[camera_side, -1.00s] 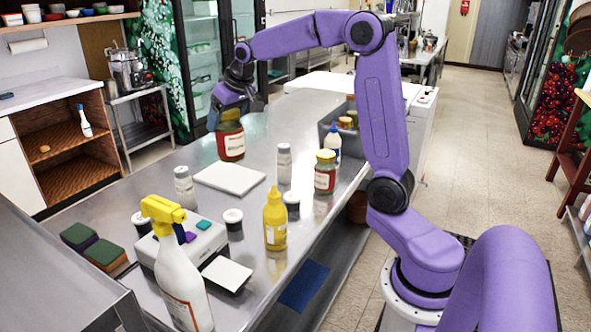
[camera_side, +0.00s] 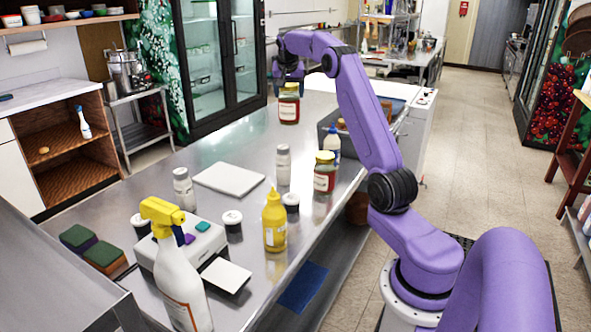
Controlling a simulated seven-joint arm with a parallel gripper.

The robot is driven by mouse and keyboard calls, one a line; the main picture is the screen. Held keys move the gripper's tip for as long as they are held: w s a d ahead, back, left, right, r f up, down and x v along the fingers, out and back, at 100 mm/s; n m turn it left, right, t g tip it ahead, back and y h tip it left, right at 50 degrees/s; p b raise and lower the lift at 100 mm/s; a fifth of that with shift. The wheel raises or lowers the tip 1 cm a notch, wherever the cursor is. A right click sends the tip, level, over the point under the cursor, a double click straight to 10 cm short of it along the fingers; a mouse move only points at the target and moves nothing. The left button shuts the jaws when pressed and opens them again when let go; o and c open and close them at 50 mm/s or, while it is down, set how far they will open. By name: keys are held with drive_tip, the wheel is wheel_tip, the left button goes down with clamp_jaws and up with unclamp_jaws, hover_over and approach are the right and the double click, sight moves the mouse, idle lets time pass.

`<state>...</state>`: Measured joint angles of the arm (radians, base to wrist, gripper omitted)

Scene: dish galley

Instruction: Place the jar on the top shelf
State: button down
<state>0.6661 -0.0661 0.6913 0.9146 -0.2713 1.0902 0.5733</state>
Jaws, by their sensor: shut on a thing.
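A jar (camera_side: 289,106) with a white label, red contents and a yellowish lid hangs in my gripper (camera_side: 288,84) at the far part of the steel counter. My gripper points down and is shut on the jar's top; the fingers partly hide the lid. I cannot tell whether the jar's base touches the counter. A similar jar (camera_side: 325,174) with a yellow lid stands nearer, by the counter's right edge. Several shelves show: a wall shelf (camera_side: 75,20) with bowls at upper left, and a metal rack (camera_side: 398,18) at the back. I cannot tell which one the task means.
The steel counter (camera_side: 225,148) carries a white board (camera_side: 229,179), a mustard bottle (camera_side: 274,222), a spray bottle (camera_side: 178,275) and several small containers. A glass-door fridge (camera_side: 207,70) stands behind.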

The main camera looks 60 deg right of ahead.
sight(296, 113)
drive_tip(key=d, duration=0.1)
drive_tip(key=s+d+m, duration=0.1)
drive_tip(key=shift+s+d+g, duration=0.15)
drive_tip(key=shift+d+g, duration=0.15)
drive_tip(key=shift+d, duration=0.05)
wheel_tip(296, 113, down, 2)
drive_tip(key=shift+a, duration=0.15)
wheel_tip(296, 113, down, 6)
drive_tip(key=shift+f, duration=0.25)
wheel_tip(296, 113, down, 10)
drive_tip(key=shift+r, duration=0.2)
drive_tip(key=shift+f, duration=0.25)
unclamp_jaws()
idle(0.3)
